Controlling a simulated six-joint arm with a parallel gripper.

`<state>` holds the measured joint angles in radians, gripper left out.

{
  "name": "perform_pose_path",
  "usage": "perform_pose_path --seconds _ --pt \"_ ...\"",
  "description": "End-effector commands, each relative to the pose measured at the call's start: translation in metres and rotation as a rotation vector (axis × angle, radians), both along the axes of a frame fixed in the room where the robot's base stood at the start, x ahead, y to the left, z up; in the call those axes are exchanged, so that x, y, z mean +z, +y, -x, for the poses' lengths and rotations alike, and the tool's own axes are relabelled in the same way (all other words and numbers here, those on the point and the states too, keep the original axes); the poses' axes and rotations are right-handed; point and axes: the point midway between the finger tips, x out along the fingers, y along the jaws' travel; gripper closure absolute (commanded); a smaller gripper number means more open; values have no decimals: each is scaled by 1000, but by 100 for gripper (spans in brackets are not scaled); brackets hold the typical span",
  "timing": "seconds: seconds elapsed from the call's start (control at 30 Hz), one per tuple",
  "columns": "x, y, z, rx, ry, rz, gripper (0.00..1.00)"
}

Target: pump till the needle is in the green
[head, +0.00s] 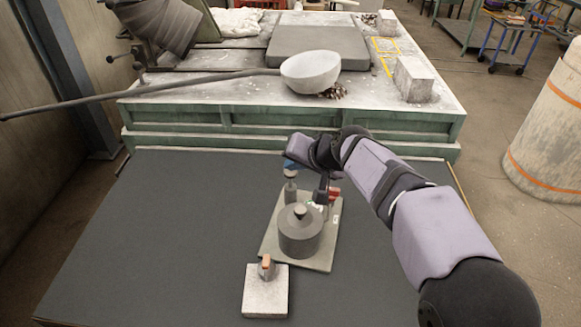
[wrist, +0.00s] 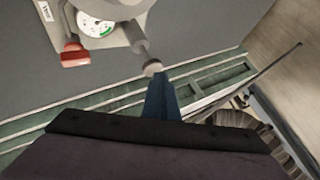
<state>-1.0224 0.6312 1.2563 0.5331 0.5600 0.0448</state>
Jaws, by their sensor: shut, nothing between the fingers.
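The pump stands on a grey base plate (head: 270,245) on the dark table. Its slim post with a round knob (head: 290,174) rises at the back left of the plate; the knob also shows in the wrist view (wrist: 152,68). A round white gauge (wrist: 95,24) with a green patch faces up in the wrist view; its needle is too small to read surely. A red handle (wrist: 75,55) sits beside the gauge. My gripper (head: 289,163) is shut and empty, its blue fingertips right at the knob; I cannot tell whether they touch it.
A dark grey stepped cylinder (head: 300,232) stands on the plate, in front of the knob post. A pale block (head: 265,292) with an orange-tipped piece lies nearer. A long-handled ladle (head: 310,72) rests on the bench behind. The table's left side is clear.

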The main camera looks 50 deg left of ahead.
Motion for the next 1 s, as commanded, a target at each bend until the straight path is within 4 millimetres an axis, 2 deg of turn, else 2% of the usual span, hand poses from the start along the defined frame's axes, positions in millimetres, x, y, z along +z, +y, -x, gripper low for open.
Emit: perform_pose_path --seconds 0.17,0.67,1.0 --pt "10 0 0 -1 -1 -1 100" --pt "14 0 0 -1 -1 -3 100" --pt "41 0 0 -1 0 -4 100"
